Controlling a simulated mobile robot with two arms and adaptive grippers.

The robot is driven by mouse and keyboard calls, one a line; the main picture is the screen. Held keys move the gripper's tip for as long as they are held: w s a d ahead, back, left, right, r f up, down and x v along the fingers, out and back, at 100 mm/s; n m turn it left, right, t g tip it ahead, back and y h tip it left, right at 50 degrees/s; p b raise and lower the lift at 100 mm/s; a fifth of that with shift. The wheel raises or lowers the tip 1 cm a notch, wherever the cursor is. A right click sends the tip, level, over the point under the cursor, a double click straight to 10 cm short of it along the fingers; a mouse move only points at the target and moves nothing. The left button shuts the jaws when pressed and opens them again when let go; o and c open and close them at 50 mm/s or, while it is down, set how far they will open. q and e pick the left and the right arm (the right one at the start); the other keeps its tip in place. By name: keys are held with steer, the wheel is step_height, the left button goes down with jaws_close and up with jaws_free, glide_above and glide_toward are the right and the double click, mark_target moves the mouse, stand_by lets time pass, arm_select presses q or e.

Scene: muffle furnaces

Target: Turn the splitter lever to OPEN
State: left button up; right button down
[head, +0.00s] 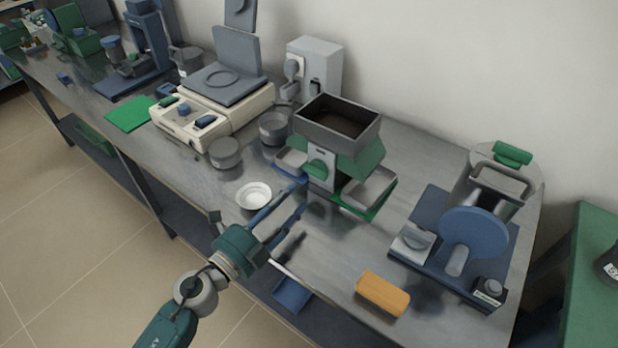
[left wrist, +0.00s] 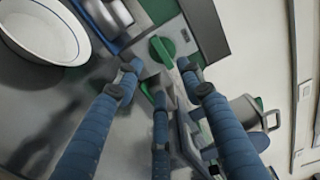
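The splitter (head: 362,160) stands in the middle of the bench, with a dark grey hopper (head: 340,138) on top and a green body. Its lever shows as a green knob (head: 316,168) on the grey front plate, and it also shows in the left wrist view as a green turning lever (left wrist: 162,50). My left gripper (head: 300,194) reaches toward the splitter's front from below left. Its blue fingers are spread apart and empty. In the left wrist view the fingertips (left wrist: 158,70) lie around the near side of the lever, seemingly without gripping it. My right gripper is not in view.
A white bowl (head: 254,195) stands close to my left gripper. Grey catch trays (head: 369,190) flank the splitter. A yellow-orange block (head: 382,294) lies near the bench's front edge. A blue machine (head: 473,236) stands at the right, and a balance (head: 212,115) at the left.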

mark_target(316, 171)
arm_select(q)
steer(key=x, duration=0.8)
steer(key=shift+w+d, duration=0.2)
steer(key=shift+w, duration=0.05)
jaws_close()
